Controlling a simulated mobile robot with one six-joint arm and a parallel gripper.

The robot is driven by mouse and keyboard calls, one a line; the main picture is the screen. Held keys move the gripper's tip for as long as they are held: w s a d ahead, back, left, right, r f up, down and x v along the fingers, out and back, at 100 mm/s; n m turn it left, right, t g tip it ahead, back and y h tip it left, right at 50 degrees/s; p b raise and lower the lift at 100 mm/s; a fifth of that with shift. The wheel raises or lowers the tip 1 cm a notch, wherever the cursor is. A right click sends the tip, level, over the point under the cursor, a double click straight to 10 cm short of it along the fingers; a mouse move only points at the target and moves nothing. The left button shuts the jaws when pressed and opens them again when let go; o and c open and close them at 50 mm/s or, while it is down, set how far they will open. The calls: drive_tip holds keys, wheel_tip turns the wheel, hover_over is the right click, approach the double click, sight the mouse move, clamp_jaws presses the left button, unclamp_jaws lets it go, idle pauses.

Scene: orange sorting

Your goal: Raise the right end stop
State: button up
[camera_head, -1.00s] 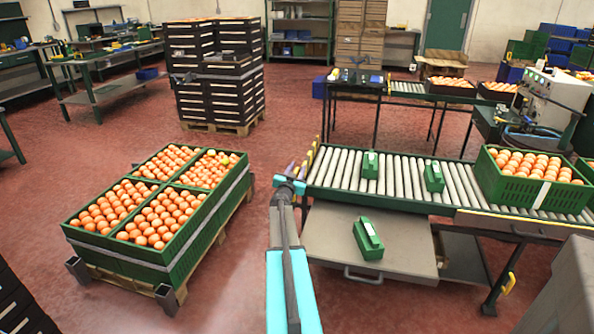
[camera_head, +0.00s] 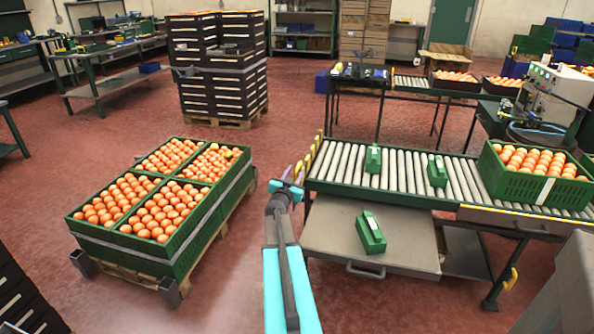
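The roller conveyor (camera_head: 408,172) stands right of centre. At its left end is a row of several narrow yellow pieces (camera_head: 317,147); I cannot tell which is the right end stop or whether any is raised. My gripper (camera_head: 296,172) is at the tip of my cyan and dark grey arm, close to the near left corner of the conveyor, beside the yellow row. The gripper is small and dark here; its fingers cannot be made out, nor whether it touches a yellow piece. Two green blocks, one farther left (camera_head: 373,159) and one farther right (camera_head: 437,171), sit on the rollers.
A green crate of oranges (camera_head: 512,182) sits on the conveyor's right part. A third green block (camera_head: 370,232) lies on the grey shelf (camera_head: 415,258) below. A pallet of orange-filled green crates (camera_head: 150,256) stands left. Red floor (camera_head: 234,262) is free between pallet and conveyor.

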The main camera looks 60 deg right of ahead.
drive_tip(key=shift+v, duration=2.85)
